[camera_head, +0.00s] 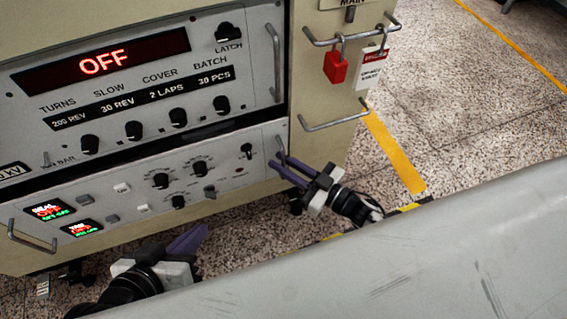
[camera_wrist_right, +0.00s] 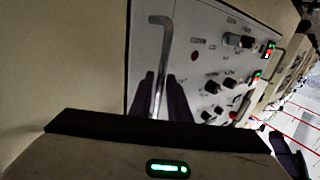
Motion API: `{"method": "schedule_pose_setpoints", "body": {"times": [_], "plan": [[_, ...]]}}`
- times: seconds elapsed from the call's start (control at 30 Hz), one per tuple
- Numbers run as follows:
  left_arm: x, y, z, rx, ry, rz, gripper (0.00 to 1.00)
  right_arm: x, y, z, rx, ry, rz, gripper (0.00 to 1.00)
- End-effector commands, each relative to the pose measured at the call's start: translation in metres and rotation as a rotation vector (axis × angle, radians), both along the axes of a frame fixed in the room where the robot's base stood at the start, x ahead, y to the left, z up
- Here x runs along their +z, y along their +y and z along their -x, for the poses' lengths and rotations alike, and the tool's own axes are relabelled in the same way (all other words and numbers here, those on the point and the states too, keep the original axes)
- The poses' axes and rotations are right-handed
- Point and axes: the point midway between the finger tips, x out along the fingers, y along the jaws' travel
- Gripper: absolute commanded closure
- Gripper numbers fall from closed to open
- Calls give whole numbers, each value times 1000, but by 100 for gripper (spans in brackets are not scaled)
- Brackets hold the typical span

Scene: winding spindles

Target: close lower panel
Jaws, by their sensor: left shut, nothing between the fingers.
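The lower panel (camera_head: 120,190) is a grey control face with knobs, switches and small lit displays, low on the cabinet. It has a bar handle at each end: a left handle (camera_head: 32,240) and a right handle (camera_head: 281,150). My right gripper (camera_head: 277,159) has its two dark purple fingers on either side of the right handle. In the right wrist view the handle (camera_wrist_right: 164,45) runs down between the fingers (camera_wrist_right: 160,90), close against both. My left gripper (camera_head: 203,230) is shut and empty, below and in front of the panel, apart from it.
The upper panel (camera_head: 200,75) above shows red OFF. A red padlock (camera_head: 336,67) and a tag (camera_head: 372,68) hang from a bar on the cabinet's right side. A large grey surface (camera_head: 420,260) fills the lower right. Speckled floor lies open beyond.

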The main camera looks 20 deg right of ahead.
Motion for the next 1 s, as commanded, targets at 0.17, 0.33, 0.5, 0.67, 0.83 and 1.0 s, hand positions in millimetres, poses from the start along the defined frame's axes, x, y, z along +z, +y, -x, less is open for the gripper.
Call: {"method": "schedule_pose_setpoints", "body": {"times": [0.17,0.33,0.5,0.67,0.83,1.0], "plan": [[0,0,0,0,0,0,100,0,0,0,0,0,0,92],[0,0,0,-1,0,1,100,0,0,0,0,-1,1,100],[0,0,0,-1,0,1,100,0,0,0,0,-1,1,100],[0,0,0,-1,0,1,100,0,0,0,0,-1,0,100],[0,0,0,-1,0,1,100,0,0,0,0,-1,0,100],[0,0,0,-1,0,1,100,0,-1,0,0,-1,0,100]]}}
